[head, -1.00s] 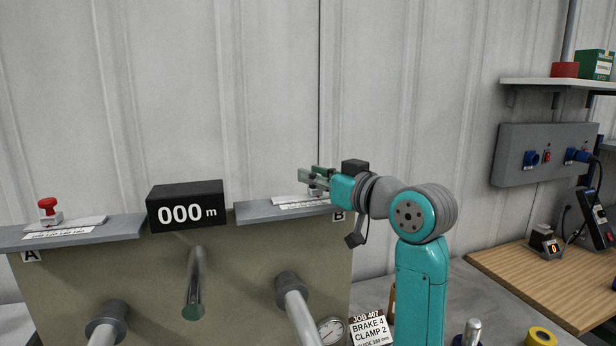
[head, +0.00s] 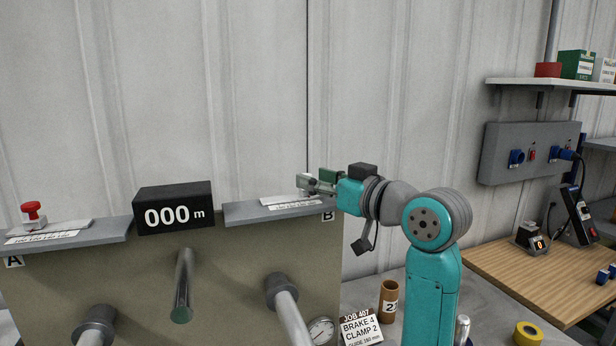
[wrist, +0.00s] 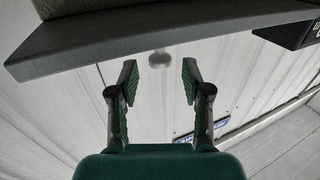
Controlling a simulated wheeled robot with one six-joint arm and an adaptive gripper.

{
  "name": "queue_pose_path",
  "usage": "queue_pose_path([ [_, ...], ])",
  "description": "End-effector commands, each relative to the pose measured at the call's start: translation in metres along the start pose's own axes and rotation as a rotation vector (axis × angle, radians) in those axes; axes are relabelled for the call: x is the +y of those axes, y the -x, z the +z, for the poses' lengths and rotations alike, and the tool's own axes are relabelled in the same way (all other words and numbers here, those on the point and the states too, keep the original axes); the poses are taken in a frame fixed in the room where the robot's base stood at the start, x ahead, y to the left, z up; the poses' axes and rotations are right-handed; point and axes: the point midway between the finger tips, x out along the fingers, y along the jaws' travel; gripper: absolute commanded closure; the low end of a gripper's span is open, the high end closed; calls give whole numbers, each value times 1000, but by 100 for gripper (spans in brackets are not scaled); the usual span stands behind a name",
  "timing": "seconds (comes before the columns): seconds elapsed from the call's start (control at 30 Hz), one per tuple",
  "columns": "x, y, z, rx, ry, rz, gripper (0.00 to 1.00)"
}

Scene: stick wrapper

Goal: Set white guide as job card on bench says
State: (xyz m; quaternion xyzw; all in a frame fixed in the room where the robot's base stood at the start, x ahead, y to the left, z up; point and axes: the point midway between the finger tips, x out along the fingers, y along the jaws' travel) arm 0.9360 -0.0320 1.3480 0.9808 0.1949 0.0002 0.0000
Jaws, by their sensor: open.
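The job card (head: 360,329) on the bench reads JOB 407, BRAKE 4, CLAMP 2, and a small last line that looks like GUIDE 160 mm. A pale knob (head: 304,181), apparently the white guide's, stands on ledge B (head: 240,214) by a white plate and scale strip (head: 296,205). My gripper (head: 318,185) is open at the right end of ledge B. In the wrist view the pale knob (wrist: 160,60) shows between the two green fingers (wrist: 160,75), seemingly beyond the tips. Contact cannot be told.
Ledge A (head: 110,232) carries a red knob (head: 33,213) and another scale. A black display (head: 174,208) reads 000 m between the ledges. Metal bars (head: 182,285) jut from the panel. A brown cylinder (head: 389,301) and yellow roll (head: 528,334) stand on the bench.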

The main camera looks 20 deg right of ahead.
Motion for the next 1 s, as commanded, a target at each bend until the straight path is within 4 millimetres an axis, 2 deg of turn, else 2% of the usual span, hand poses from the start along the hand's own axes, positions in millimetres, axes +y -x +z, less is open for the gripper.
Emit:
queue_pose_path([
  [0.1, 1, 19, 0, 1, 1, 2, 52],
  [0.3, 0, 38, 0, 0, 1, 1, 52],
  [1.0, 0, 41, 0, 0, 0, 0, 52],
])
